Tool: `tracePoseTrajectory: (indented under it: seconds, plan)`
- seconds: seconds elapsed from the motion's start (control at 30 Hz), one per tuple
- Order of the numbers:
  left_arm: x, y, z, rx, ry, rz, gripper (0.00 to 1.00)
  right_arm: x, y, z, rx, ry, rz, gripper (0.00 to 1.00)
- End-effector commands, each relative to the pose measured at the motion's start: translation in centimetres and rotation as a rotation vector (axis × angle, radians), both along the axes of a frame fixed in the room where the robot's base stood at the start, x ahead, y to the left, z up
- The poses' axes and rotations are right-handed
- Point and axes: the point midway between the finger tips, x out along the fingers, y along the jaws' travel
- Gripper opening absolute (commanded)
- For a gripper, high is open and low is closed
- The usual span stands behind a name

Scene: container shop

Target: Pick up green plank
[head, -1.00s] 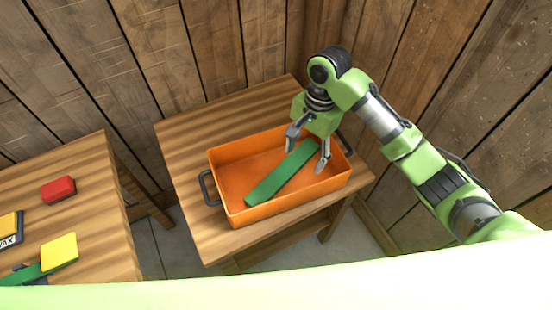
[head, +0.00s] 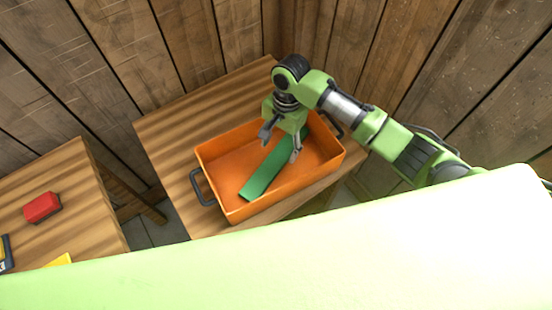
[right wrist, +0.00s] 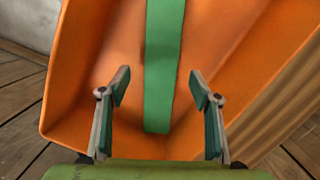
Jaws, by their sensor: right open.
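The green plank (head: 266,172) lies in the orange tray (head: 222,164), slanting from the front left toward the back right. It also shows in the right wrist view (right wrist: 160,70), running lengthwise down the middle. My right gripper (head: 281,148) is over the tray above the plank, with a finger to either side. In the right wrist view, the open fingers (right wrist: 156,92) are spread wider than the plank and hold nothing. The gripper's body hides part of the plank's far end in the head view. My left gripper is not in view.
The tray has dark handles at its ends and stands on a wooden table (head: 165,135) in a plank-walled corner. A second table (head: 80,200) at left holds a red block (head: 42,207) and part of a yellow thing (head: 60,260). My green body covers the bottom.

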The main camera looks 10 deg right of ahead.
Motion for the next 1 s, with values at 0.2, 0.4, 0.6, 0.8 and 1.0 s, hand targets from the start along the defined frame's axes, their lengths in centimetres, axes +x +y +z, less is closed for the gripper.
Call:
tracePoseTrajectory:
  seconds: [0.2,0.4,0.6,0.8,1.0]
  plan:
    - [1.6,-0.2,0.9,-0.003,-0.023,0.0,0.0,-0.3,0.6,-3.1,-0.003,0.005,-0.001,0.58]
    - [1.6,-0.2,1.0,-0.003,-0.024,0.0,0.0,-0.4,0.8,-4.8,-0.002,0.001,0.0,0.58]
    - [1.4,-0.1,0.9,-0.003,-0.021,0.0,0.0,-0.4,0.8,-4.8,-0.002,0.001,0.0,0.58]
    - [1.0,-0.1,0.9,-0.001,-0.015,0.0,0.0,-0.4,0.8,-4.8,-0.002,0.001,0.0,0.11]
    - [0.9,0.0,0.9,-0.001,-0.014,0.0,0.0,-0.3,0.8,-4.8,-0.001,0.0,0.0,0.07]
